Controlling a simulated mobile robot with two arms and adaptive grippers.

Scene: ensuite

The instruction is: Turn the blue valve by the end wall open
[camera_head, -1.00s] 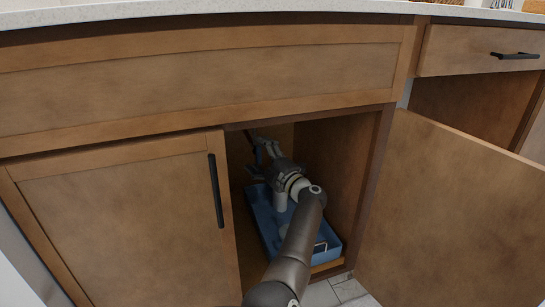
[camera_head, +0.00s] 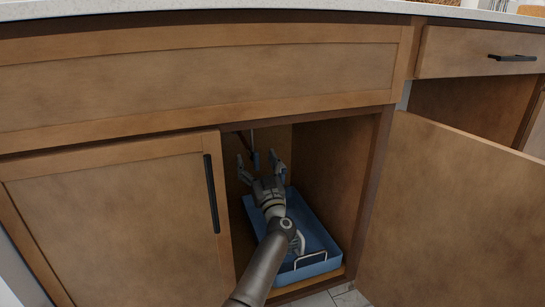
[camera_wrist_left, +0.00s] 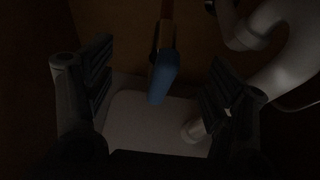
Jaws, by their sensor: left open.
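The blue valve handle (camera_head: 256,161) hangs at the back of the open under-sink cabinet, below a thin pipe. In the left wrist view the blue handle (camera_wrist_left: 162,77) points down between the two fingers, with space on both sides. My left gripper (camera_head: 258,168) is inside the cabinet, open and empty, with its fingers spread either side of the handle in the picture. I see no contact, and the remaining depth to the handle is hard to judge. My right gripper is not in view.
A blue tray (camera_head: 326,262) with a wire handle lies on the cabinet floor under my arm. The open door (camera_head: 450,215) stands at right and the closed door (camera_head: 115,230) at left. Pale curved drain pipes (camera_wrist_left: 285,45) are close to the right finger in the dark wrist view.

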